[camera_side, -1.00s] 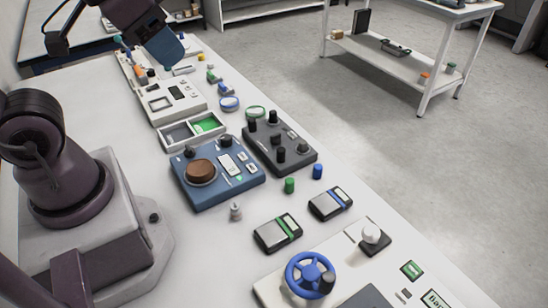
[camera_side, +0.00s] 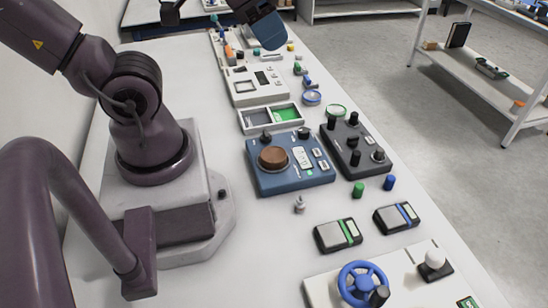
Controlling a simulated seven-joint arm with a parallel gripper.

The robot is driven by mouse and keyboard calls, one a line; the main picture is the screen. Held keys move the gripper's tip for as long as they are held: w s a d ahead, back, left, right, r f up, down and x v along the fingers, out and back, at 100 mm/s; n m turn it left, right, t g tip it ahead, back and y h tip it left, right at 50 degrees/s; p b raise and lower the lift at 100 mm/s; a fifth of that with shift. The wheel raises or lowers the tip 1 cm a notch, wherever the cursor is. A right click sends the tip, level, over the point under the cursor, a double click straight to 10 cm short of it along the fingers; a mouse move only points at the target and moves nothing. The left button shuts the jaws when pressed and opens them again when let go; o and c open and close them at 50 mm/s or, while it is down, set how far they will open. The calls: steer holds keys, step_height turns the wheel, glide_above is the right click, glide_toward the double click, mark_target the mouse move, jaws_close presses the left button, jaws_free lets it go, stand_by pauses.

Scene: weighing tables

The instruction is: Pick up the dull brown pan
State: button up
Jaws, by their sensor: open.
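The dull brown pan (camera_side: 273,156) is a round, flat-topped disc. It sits on the left part of a blue scale (camera_side: 290,182), on the long white table. My gripper (camera_side: 269,32) is at the top of the view, over the far part of the table, well away from the pan. Its blue end shows and it is open; the gap between its fingers is hard to make out at this size. I see nothing held in it.
A dark panel with black knobs (camera_side: 352,147) stands right of the scale. A divided tray (camera_side: 244,127) lies behind it. Two small devices, green-striped (camera_side: 337,235) and blue-striped (camera_side: 397,218), and a blue handwheel (camera_side: 362,283) are nearer. Bare table (camera_side: 262,235) lies in front.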

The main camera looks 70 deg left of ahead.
steer(key=o, duration=0.9)
steer(key=shift+d, duration=0.1)
steer(key=n+g, duration=0.6)
steer(key=n, duration=1.4)
glide_above(274, 155)
step_height(274, 155, down, 18)
steer(key=shift+f, duration=6.5)
